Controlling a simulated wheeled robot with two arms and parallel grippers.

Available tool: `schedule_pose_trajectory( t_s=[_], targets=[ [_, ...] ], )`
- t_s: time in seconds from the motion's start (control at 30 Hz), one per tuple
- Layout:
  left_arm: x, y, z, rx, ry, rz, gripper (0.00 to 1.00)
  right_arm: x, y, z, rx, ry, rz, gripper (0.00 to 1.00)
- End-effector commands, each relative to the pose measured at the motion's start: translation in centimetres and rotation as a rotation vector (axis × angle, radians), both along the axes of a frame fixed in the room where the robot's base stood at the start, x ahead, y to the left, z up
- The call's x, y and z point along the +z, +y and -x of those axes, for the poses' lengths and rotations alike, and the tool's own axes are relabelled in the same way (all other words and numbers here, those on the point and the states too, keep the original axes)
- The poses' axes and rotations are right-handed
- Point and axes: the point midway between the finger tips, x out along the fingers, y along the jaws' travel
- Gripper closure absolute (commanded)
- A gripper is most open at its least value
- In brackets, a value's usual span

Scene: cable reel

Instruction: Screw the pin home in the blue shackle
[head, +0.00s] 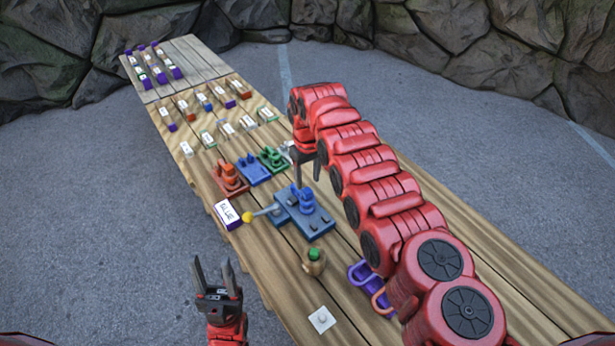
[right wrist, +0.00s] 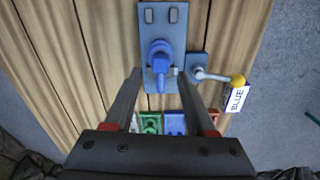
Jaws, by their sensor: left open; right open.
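The blue shackle (head: 302,198) stands on a blue-grey fixture plate (head: 318,222) on the wooden table; it also shows in the right wrist view (right wrist: 158,58). A lever with a yellow knob (head: 248,217) sticks out from the fixture's side. The shackle's pin is too small to make out clearly. My right gripper (head: 308,168) is open above the table, just beyond the shackle in the head view. In the right wrist view its open fingers (right wrist: 158,76) lie either side of the shackle's near end, with nothing gripped. My left gripper (head: 212,270) is open and empty beside the table's left edge.
A box labelled BLUE (head: 228,214) stands by the left edge. Red (head: 229,178), blue (head: 254,170) and green (head: 273,158) stands lie behind the fixture. A green-topped pot (head: 314,262), purple and orange loops (head: 362,273) and a white tile (head: 322,319) are nearer.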

Motion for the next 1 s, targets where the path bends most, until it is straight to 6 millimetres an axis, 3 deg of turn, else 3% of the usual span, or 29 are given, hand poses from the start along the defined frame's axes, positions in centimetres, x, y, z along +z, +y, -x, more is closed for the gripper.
schedule_pose_trajectory(
  t_s=[0.27, 1.0],
  targets=[
    [-0.2, 0.0, 0.0, 0.0, 0.0, 0.0, 0.5, -0.3, 0.0, 0.0, -0.002, 0.0, 0.0, 0.44],
    [-4.6, 0.0, 0.0, 0.0, 0.0, 0.0, 0.5, -4.8, 0.0, 0.0, -0.003, 0.0, 0.0, 0.44]
  ],
)
